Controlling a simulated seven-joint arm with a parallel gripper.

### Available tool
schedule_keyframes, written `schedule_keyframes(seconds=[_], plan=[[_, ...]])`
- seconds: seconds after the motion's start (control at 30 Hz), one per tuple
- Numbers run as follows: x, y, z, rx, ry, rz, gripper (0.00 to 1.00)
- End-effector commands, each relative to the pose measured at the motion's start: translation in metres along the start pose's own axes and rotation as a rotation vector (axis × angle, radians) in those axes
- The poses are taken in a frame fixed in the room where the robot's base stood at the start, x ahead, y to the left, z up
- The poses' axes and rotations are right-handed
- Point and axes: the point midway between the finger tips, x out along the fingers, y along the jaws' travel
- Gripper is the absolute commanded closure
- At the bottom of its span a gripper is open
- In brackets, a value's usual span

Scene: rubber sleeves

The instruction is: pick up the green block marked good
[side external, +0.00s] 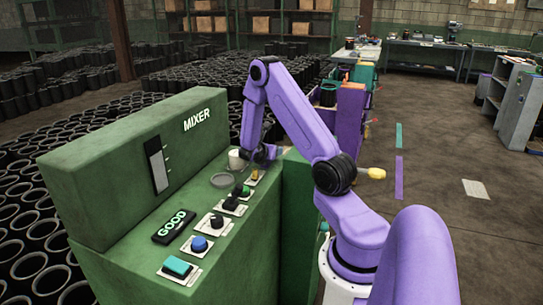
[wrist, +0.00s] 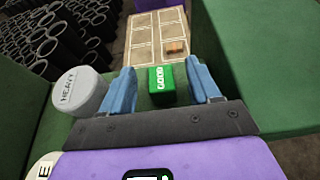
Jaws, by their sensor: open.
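The green block marked GOOD (wrist: 161,85) shows in the wrist view, on the green surface. It lies between the two blue fingers of my gripper (wrist: 160,70), with a visible gap on each side. The fingers are open and I see no contact with the block. I cannot tell how far down the fingers reach beside it. In the side view my gripper (side external: 262,158) is low over the far end of the green console (side external: 130,165), and I cannot make out the block there.
A grey cylinder marked HEAVY (wrist: 82,92) stands close outside the left finger. A pale compartment tray (wrist: 141,17) with a small brown block (wrist: 176,46) lies beyond. The console carries a dark GOOD sign (side external: 174,226), a blue button (side external: 199,243), a teal switch (side external: 177,267) and black knobs.

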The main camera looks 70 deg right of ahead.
Motion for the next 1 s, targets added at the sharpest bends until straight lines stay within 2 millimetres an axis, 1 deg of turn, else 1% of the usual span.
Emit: schedule_keyframes(seconds=[0.07, 0.27, 0.37, 0.4, 0.43, 0.47, 0.83, 1.0], plan=[[0.0032, 0.0001, 0.0001, 0.0, 0.0, 0.001, 0.38], [0.0033, 0.0001, 0.0002, -0.001, 0.0, 0.001, 0.38], [0.0032, 0.0001, 0.0002, 0.0, 0.0, 0.001, 0.68], [0.0031, 0.0001, 0.0002, 0.0, 0.0, 0.001, 0.81], [0.0031, 0.0001, 0.0002, 0.0, 0.0, 0.001, 0.9], [0.0031, 0.0001, 0.0002, 0.0, 0.0, 0.001, 0.93], [0.0026, 0.0002, 0.001, 0.0, -0.001, 0.001, 0.94], [0.0002, 0.0004, 0.0079, 0.003, -0.002, 0.0, 0.94]])
